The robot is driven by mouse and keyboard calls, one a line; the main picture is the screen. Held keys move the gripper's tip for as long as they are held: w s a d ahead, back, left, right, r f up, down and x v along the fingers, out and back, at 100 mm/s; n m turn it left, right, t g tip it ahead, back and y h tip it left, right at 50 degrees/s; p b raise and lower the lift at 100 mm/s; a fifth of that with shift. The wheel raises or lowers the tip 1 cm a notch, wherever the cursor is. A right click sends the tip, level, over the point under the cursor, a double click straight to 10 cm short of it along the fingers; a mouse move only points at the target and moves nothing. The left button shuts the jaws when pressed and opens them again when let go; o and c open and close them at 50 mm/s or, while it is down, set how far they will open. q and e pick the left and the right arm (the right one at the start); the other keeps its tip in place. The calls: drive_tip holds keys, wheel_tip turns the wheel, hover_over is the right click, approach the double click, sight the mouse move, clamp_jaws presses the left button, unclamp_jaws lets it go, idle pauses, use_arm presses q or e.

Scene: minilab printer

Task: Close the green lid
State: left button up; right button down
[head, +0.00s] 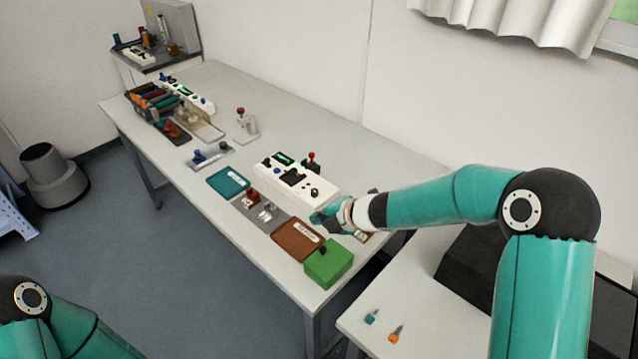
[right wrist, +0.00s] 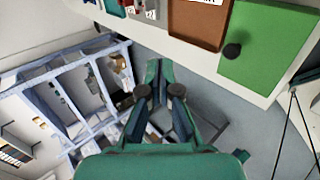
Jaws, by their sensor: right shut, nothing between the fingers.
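The green lid (head: 330,266) is on a box-like green block at the near edge of the long table, with a small black knob (head: 323,250). In the right wrist view the green lid (right wrist: 270,42) fills the upper right, and its black knob (right wrist: 232,51) is near its left edge. I cannot tell how far the lid stands open. My right gripper (head: 318,217) is shut and empty, behind the lid and apart from it in the head view. The right gripper (right wrist: 160,92) also shows in the middle of the wrist view. My left gripper is out of view.
A brown tray (head: 283,238) lies left of the green lid, with a grey plate and a teal tray (head: 228,182) beyond. A white device (head: 297,181) stands behind them. A side table (head: 420,325) at right holds two small pieces.

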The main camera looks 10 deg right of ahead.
wheel_tip(320, 180, up, 7)
drive_tip(key=shift+w, duration=0.25)
idle(0.3)
drive_tip(key=shift+a, duration=0.15)
